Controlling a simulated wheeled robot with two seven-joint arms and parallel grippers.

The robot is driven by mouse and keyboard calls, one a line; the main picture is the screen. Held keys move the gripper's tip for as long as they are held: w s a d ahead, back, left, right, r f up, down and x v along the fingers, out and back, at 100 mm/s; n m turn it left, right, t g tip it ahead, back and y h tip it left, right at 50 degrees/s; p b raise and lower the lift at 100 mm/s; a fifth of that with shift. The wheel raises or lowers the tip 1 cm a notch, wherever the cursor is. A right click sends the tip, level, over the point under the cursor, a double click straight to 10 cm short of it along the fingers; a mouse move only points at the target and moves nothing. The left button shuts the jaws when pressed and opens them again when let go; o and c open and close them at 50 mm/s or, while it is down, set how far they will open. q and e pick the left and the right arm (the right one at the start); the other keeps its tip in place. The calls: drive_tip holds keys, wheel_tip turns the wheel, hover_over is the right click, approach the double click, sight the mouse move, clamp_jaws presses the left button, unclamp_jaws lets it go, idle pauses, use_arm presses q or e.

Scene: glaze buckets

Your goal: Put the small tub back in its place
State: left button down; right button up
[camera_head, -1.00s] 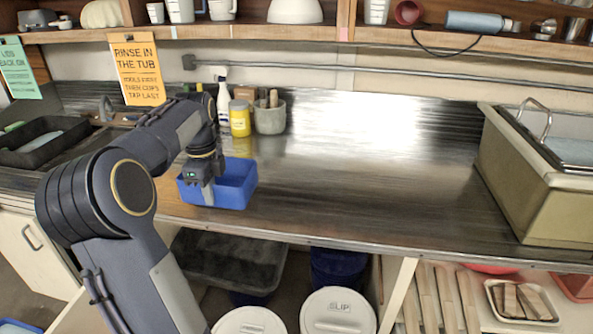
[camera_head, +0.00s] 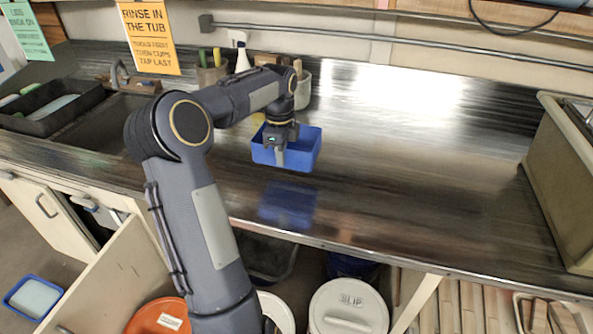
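The small tub is a blue, open-topped rectangular box (camera_head: 304,152) near the middle of the head view. It hangs roughly level above the steel counter (camera_head: 420,170), with a blue reflection below it and a gap between. My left gripper (camera_head: 281,156) points down at the tub's near left wall and is shut on that wall. The fingers hide part of the rim, and the inside of the tub shows only partly. My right gripper is not in view.
A grey pot (camera_head: 303,91) and bottles stand behind the tub. A black tray (camera_head: 50,110) lies at left, and a beige sink unit (camera_head: 565,180) stands at right. The counter between is clear. Lidded buckets (camera_head: 348,308) stand below the counter's front edge.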

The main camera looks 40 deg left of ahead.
sight(294, 165)
use_arm(q)
drive_tip(key=w+f, duration=0.1)
drive_tip(key=f, duration=0.1)
drive_tip(key=w+d+f, duration=0.1)
drive_tip(key=w+f, duration=0.1)
drive_tip(key=shift+w+d+f, duration=0.1)
drive_tip(key=shift+d+f, duration=0.05)
drive_tip(key=shift+f, duration=0.1)
drive_tip(key=f, duration=0.3)
drive_tip(key=shift+w+d+f+p, duration=0.1)
drive_tip(key=shift+w+f+p, duration=0.1)
drive_tip(key=shift+f+p, duration=0.2)
drive_tip(key=shift+r, duration=0.1)
drive_tip(key=c, duration=1.6)
unclamp_jaws()
drive_tip(key=shift+c, duration=0.2)
